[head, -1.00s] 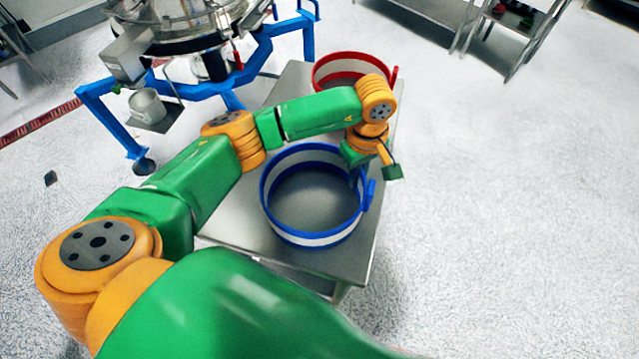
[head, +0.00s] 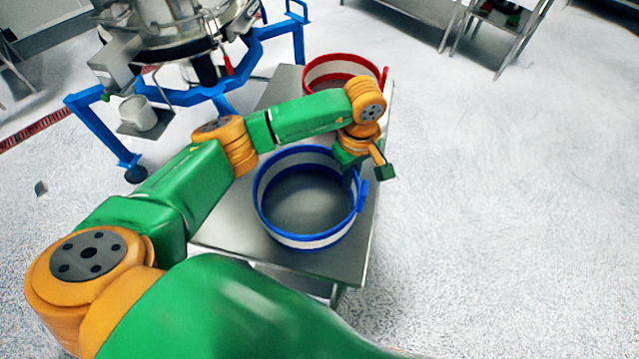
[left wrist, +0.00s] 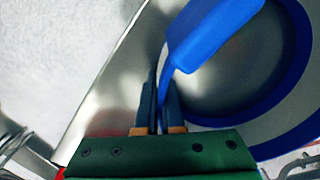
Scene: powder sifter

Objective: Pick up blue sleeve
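The blue sleeve (head: 270,222) is a ring with blue rims and a pale band, upright on the steel table. A blue tab sticks out at its right side. My left gripper (head: 350,178) points down at the sleeve's right rim, beside the tab; its fingertips are mostly hidden in the head view. In the left wrist view, the dark fingers (left wrist: 161,100) are close together, with the narrow end of the blue tab (left wrist: 215,32) between them. The sleeve's rim (left wrist: 297,60) curves to the right there. My right gripper is not in view.
A red-rimmed sleeve (head: 318,72) stands at the table's far end, partly behind my left arm. The steel table (head: 225,225) has bare space left of the blue sleeve. A blue-framed sifter stand (head: 190,97) is close on the left. Open floor lies to the right.

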